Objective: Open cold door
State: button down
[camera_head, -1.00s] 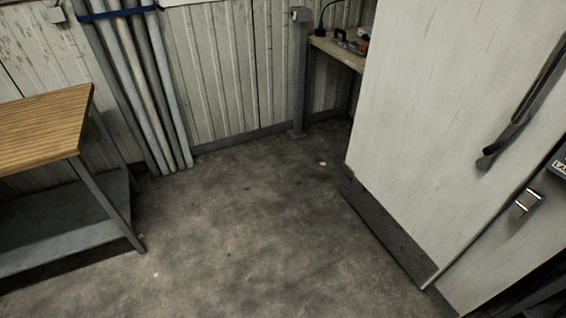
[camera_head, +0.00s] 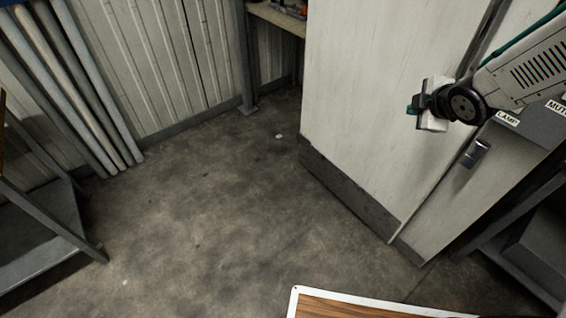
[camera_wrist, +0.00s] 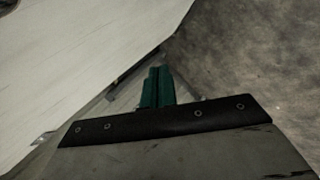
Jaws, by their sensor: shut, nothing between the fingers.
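The cold door (camera_head: 370,110) is a tall off-white panel on the right of the head view, with a dark kick plate (camera_head: 345,187) along its foot. Its long dark handle (camera_head: 484,32) is upright, and my arm hides its lower part. No clear gap shows along the door's right edge. My gripper (camera_head: 412,107) is in front of the door, left of the handle and apart from it. In the wrist view its teal fingers (camera_wrist: 157,88) are together with nothing between them. The white door surface (camera_wrist: 80,60) fills the upper left there.
A metal latch box (camera_head: 475,152) is right of the door seam, below a grey labelled box (camera_head: 540,128). A shelved bench (camera_head: 45,235) stands at the left, near grey pipes (camera_head: 75,85). A workbench (camera_head: 275,17) is at the back. The floor (camera_head: 210,220) between is clear.

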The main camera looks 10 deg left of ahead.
jog(key=w+a+f+n+y, duration=0.1)
jog(key=a+f+n+y, duration=0.3)
jog(key=a+f+n, duration=0.3)
jog(key=s+a+f+n+g+y, duration=0.7)
jog(key=s+a+f+n+y, duration=0.25)
jog(key=s+a+y, duration=0.3)
jog(key=w+a, duration=0.1)
jog(key=a, duration=1.3)
jog(key=shift+w+f+h, duration=0.2)
jog(key=shift+w+h, duration=0.05)
jog(key=shift+h, duration=0.2)
jog(key=shift+m, duration=0.25)
